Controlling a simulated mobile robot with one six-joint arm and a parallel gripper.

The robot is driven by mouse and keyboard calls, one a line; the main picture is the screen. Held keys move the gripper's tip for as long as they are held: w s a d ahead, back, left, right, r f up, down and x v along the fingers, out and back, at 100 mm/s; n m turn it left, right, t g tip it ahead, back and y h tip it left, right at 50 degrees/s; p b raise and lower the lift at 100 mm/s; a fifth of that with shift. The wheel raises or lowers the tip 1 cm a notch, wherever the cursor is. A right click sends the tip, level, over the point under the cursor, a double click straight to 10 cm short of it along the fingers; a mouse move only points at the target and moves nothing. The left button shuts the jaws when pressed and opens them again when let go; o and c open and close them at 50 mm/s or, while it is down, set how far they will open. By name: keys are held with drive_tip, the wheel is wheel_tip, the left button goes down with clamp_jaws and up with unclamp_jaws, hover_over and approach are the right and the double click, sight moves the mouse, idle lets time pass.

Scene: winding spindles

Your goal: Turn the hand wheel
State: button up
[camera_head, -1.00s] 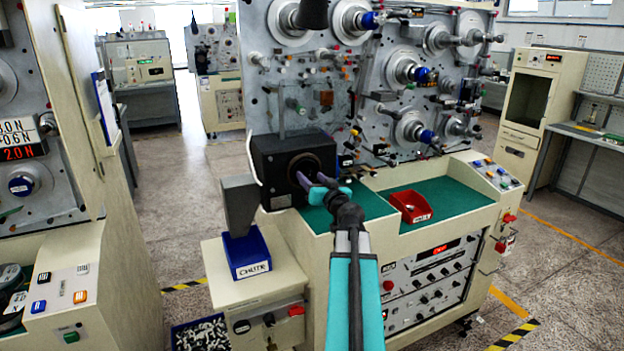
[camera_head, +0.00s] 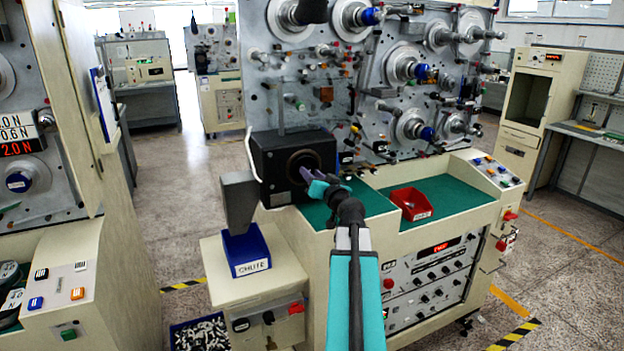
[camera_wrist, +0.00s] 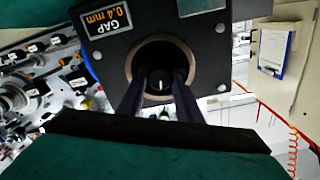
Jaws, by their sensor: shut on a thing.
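A black box (camera_head: 268,163) stands on the left end of the green bench top, with a round bronze-rimmed opening (camera_head: 303,163) in its front. In the wrist view the two dark fingers (camera_wrist: 160,88) reach into the bronze ring (camera_wrist: 133,68). Between their tips is a small dark round piece with a pale mark, which looks like the hand wheel (camera_wrist: 158,84). The gripper is shut on it. The fingers hide most of the wheel. A label reading "GAP 0.4 mm" (camera_wrist: 105,18) is beside the ring.
A red bin (camera_head: 411,204) sits right of my arm on the green top. A grey funnel (camera_head: 239,202) over a blue chute tray (camera_head: 246,252) stands left of the box. The spindle panel (camera_head: 350,75) rises behind.

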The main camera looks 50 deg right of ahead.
drive_tip(key=m+b, duration=0.2)
drive_tip(key=m, duration=1.7)
drive_tip(key=shift+d+f, duration=0.1)
drive_tip(key=shift+d, duration=0.05)
idle(0.5)
drive_tip(key=shift+s, duration=0.1)
drive_tip(key=o, duration=1)
drive_tip(key=shift+o, duration=0.2)
drive_tip(key=shift+s+f, duration=0.1)
